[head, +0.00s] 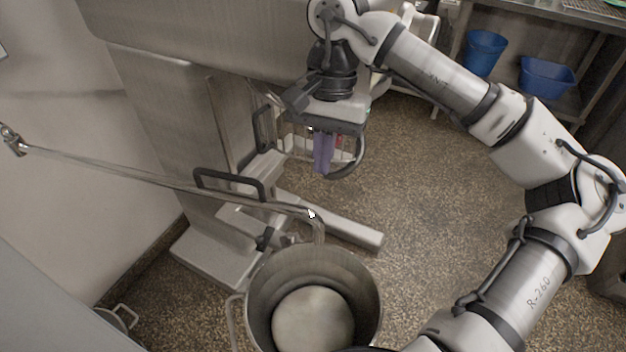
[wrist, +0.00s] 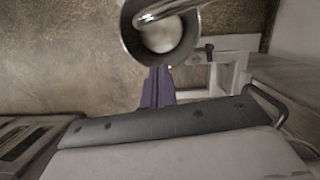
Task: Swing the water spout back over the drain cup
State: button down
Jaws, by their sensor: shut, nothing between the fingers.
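The water spout (head: 170,182) is a long thin metal tube running from a wall fitting (head: 13,140) at the left. Its bent-down end (head: 319,232) is over the large metal mixing bowl (head: 375,297), and this also shows in the wrist view, where the spout (wrist: 172,9) crosses the bowl (wrist: 128,32). My gripper (head: 322,172) has purple fingers, shut and empty, above and behind the spout's end and apart from it in the head view. The fingers (wrist: 157,72) also show in the wrist view. I cannot clearly identify the drain cup.
A small metal vessel with a handle (head: 122,314) is partly hidden at the lower left. A mixer body (head: 165,100) stands behind the spout, with a dark handle (head: 230,182) close to the tube. Blue bins (head: 546,77) sit at the upper right. Floor right of the bowl is open.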

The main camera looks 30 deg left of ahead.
jog(key=shift+s+d+f+p, duration=0.1)
jog(key=shift+s+f+p, duration=0.3)
jog(key=shift+s, duration=0.35)
jog(key=shift+s+d+f+p, duration=0.1)
jog(key=shift+s+f+p, duration=0.15)
jog(key=shift+s+f, duration=0.35)
jog(key=shift+s+f+p, duration=0.3)
jog(key=shift+s+p, duration=0.05)
jog(key=shift+s, duration=0.55)
